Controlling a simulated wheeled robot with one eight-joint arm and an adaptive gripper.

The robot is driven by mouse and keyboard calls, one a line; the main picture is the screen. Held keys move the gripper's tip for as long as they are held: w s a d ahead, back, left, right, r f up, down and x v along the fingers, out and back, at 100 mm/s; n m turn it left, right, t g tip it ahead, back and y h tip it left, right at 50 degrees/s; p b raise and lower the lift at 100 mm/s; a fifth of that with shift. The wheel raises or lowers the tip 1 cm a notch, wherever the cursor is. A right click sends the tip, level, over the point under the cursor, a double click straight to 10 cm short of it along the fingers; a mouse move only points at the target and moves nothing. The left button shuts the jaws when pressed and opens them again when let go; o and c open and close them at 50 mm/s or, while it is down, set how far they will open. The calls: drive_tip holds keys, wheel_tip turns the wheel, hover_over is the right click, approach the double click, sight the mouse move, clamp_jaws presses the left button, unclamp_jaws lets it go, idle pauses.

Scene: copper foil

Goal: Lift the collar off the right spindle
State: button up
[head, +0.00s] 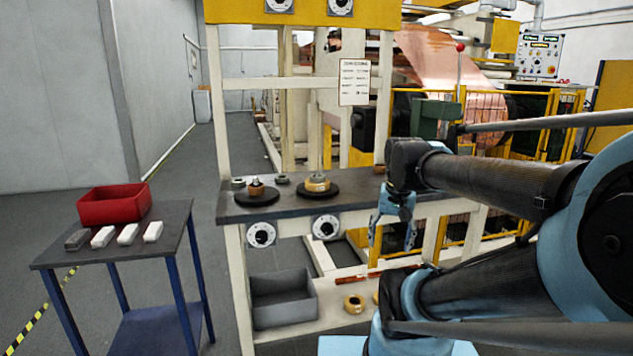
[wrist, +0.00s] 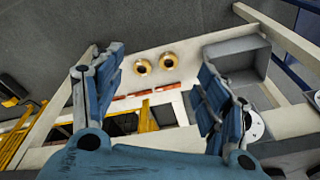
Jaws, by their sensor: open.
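The right spindle stands on a round black base (head: 319,192) on the grey bench top. A brass collar (head: 317,184) sits around it, with the spindle's top showing above. The left spindle (head: 256,188) stands on its own black base, with a smaller brass part around it. My gripper (head: 393,228) hangs to the right of the right spindle, fingers pointing down, apart from the collar. It is open and empty. In the wrist view my gripper (wrist: 160,65) frames the lower shelf between its spread fingers. I cannot make out either spindle there.
The lower shelf holds two brass rings (head: 354,303) and a grey bin (head: 282,298). Small grey rings (head: 282,179) lie behind the spindles. A frame post (head: 222,110) rises at the bench's left. A side table (head: 120,236) holds a red bin (head: 113,205) and several blocks.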

drive_tip(key=w+a+r+m, duration=0.3)
drive_tip(key=w+r+m, duration=0.1)
drive_tip(key=w+r, duration=0.35)
drive_tip(key=w+a+r+m, duration=0.4)
drive_tip(key=w+r, duration=0.2)
drive_tip(key=r, duration=0.3)
wheel_tip(320, 180, up, 10)
drive_tip(key=m+g, duration=0.2)
drive_tip(key=m, duration=0.6)
hover_over(320, 175)
drive_tip(key=shift+m, duration=0.3)
drive_tip(key=f, duration=1.1)
drive_tip(key=shift+w+a+f, duration=0.1)
drive_tip(key=shift+w+f, duration=0.2)
drive_tip(key=shift+d+f, duration=0.2)
drive_tip(key=shift+f, duration=2.6)
drive_tip(key=c, duration=1.3)
